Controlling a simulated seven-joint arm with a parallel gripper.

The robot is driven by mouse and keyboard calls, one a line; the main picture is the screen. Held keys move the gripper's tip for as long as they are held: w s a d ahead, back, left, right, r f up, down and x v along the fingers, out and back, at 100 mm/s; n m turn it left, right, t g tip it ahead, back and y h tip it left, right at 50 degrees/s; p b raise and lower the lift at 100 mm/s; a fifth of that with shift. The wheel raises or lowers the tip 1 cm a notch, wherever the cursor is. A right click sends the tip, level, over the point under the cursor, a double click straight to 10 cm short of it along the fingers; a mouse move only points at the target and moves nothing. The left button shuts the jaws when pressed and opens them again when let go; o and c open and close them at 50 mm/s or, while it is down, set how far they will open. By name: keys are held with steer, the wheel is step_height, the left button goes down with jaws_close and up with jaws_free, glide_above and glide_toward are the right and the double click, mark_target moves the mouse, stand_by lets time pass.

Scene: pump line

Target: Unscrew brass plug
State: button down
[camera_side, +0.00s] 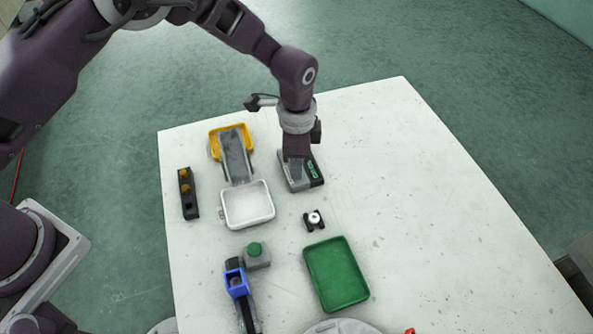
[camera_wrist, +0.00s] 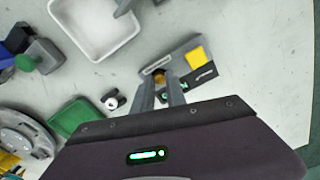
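My gripper (camera_wrist: 160,79) points down at a grey and black box (camera_wrist: 205,76) with green markings and a yellow square. In the side view my gripper (camera_side: 295,178) covers part of this box (camera_side: 311,182). In the wrist view a small brass-coloured piece, seemingly the brass plug (camera_wrist: 159,76), shows between the two fingertips at the box. The fingers stand a little apart around it; I cannot tell whether they press on it. In the side view the plug is hidden by my gripper.
A black block (camera_side: 188,193) with brass-coloured pieces stands at the left. A white tray (camera_side: 226,222), a yellow bin (camera_side: 214,147) with a grey ramp, a green tray (camera_side: 336,273), a small black holder (camera_side: 314,222) and a green button box (camera_side: 256,257) stand around. The table's right side is clear.

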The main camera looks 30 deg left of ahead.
steer(key=c, duration=1.9)
jaws_free()
jaws_close()
steer(key=n, duration=0.7)
steer(key=shift+o, duration=1.7)
jaws_free()
steer(key=shift+r, duration=0.1)
steer(key=shift+r, duration=2.2)
